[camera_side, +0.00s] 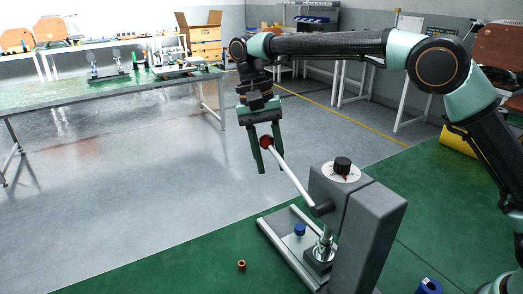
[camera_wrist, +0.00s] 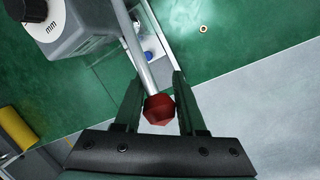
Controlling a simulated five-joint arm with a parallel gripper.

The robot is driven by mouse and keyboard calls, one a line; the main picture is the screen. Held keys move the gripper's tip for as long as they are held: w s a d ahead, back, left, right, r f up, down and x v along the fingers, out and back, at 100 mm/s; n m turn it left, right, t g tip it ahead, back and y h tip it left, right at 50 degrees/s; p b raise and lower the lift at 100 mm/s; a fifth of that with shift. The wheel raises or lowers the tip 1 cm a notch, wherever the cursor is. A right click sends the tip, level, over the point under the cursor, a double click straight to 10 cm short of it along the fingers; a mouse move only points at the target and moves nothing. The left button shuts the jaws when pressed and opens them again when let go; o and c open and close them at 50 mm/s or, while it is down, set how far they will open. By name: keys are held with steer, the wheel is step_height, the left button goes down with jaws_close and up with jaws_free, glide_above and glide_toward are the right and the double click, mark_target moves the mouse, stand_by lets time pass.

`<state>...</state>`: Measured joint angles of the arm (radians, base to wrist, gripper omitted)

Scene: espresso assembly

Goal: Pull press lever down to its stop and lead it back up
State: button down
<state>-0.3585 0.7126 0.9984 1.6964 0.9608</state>
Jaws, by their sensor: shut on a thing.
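The press (camera_side: 350,215) is a grey block on a base with two light rails. Its press lever (camera_side: 290,179) is a pale rod with a red ball knob (camera_side: 267,142) at its end. The lever slants up and to the left from the press head. My gripper (camera_side: 262,168) is at the knob, with one green finger on each side of it. In the wrist view the red knob (camera_wrist: 158,109) sits between the two fingers (camera_wrist: 158,100), close to the palm. The lever (camera_wrist: 142,65) runs from it towards the press head. My gripper is shut on the knob.
A black dial (camera_side: 342,164) tops the press. A blue cap (camera_side: 299,230) is on the base, beside the metal plunger (camera_side: 322,248). A small copper ring (camera_side: 241,265) and a blue cylinder (camera_side: 429,286) are on the green surface. The space left of the lever is clear.

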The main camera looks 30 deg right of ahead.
mark_target(263, 148)
steer(key=x, duration=0.4)
steer(key=shift+w+a+f, duration=0.15)
steer(key=shift+w+f, duration=0.05)
steer(key=shift+f, duration=0.15)
stand_by(0.9)
steer(key=c, duration=0.5)
jaws_free()
steer(key=shift+w+r, duration=0.1)
steer(key=shift+w+r, duration=0.1)
steer(key=shift+r, duration=0.05)
steer(key=shift+v, duration=3.55)
